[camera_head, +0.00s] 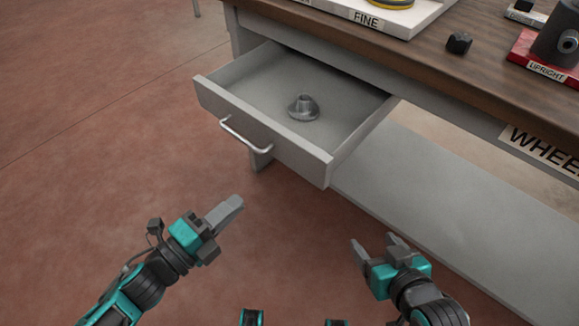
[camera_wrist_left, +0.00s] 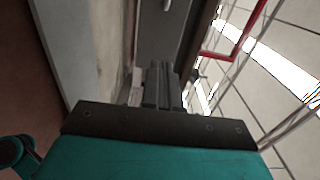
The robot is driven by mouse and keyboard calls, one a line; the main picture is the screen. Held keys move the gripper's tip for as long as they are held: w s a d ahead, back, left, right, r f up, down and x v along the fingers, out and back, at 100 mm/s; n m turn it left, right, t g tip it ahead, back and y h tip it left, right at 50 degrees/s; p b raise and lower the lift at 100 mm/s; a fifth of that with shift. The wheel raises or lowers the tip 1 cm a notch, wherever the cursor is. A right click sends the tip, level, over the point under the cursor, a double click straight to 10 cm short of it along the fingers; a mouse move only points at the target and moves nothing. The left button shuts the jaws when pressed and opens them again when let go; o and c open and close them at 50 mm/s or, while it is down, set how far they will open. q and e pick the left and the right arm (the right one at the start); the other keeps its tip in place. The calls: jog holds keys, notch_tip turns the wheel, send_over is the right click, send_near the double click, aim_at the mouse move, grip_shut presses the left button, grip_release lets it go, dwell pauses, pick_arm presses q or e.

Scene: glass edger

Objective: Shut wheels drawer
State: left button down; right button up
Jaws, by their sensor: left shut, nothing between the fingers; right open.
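The grey drawer (camera_head: 262,144) is pulled out from under the wooden table, with a metal bar handle (camera_head: 245,135) on its front. A grey metal wheel-like part (camera_head: 303,108) lies inside it. My left gripper (camera_head: 236,204) is shut and empty, below and in front of the drawer front, apart from the handle. It also shows shut in the left wrist view (camera_wrist_left: 160,80). My right gripper (camera_head: 372,244) is open and empty, below and to the right of the drawer's front corner. The "WHEE..." label (camera_head: 543,150) is cut off at the right edge.
The wooden tabletop (camera_head: 420,60) carries a white tray marked FINE (camera_head: 366,20), a small dark block (camera_head: 459,42) and a red UPRIGHT stand (camera_head: 545,72). A grey lower shelf (camera_head: 450,205) extends below, right of the drawer. The reddish floor at left is clear.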

aim_at(290, 156)
pick_arm(q)
jog(key=b+x, duration=0.1)
jog(key=x, duration=1.3)
pick_arm(e)
jog(key=shift+s+f, duration=0.1)
jog(key=shift+f, duration=0.7)
